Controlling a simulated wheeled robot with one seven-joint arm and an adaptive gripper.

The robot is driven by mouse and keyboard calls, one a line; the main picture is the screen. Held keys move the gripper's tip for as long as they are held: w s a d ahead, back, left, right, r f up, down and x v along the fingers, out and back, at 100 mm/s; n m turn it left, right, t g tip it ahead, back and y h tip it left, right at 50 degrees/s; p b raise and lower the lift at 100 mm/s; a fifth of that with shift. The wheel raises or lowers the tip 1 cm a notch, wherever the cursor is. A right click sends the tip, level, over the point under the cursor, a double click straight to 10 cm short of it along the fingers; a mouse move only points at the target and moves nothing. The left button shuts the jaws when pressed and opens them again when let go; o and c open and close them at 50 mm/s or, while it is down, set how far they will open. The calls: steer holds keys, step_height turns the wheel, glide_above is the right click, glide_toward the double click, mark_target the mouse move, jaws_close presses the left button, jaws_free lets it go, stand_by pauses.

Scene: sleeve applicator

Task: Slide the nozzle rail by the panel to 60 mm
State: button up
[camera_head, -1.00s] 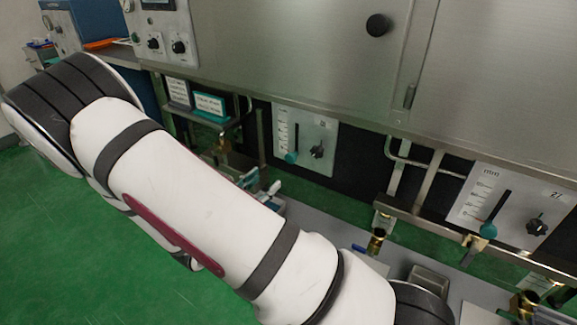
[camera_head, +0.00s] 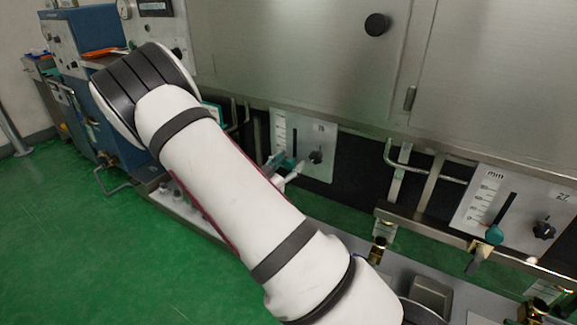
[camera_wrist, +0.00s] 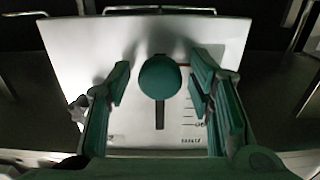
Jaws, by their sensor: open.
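My gripper (camera_head: 283,170) is at the middle white panel (camera_head: 322,158), partly behind my arm in the head view. In the wrist view the panel (camera_wrist: 215,45) appears upside down. A round teal knob (camera_wrist: 159,77) sits on its dark vertical slot (camera_wrist: 160,117), beside a scale (camera_wrist: 189,105) whose numbers are too small to read. My gripper (camera_wrist: 160,82) is open, one finger on each side of the knob, with a visible gap on both sides. A black dial (camera_wrist: 78,108) is beside the left finger. In the head view the teal knob cannot be told from the fingers.
A similar panel (camera_head: 520,208) on the right has its own teal knob (camera_head: 494,234) and a black dial (camera_head: 544,229). Bent metal rails (camera_head: 425,168) stick out between the panels. Steel cabinet doors (camera_head: 290,60) are above. Brass fittings (camera_head: 378,250) stand on the ledge below.

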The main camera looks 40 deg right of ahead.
mark_target(295, 140)
steer(key=shift+d, duration=0.1)
jaws_close()
step_height(295, 140, up, 6)
steer(key=p, duration=0.4)
steer(key=shift+r, duration=0.25)
steer(key=shift+f, duration=0.1)
jaws_free()
steer(key=shift+f, duration=0.1)
steer(key=v, duration=1.2)
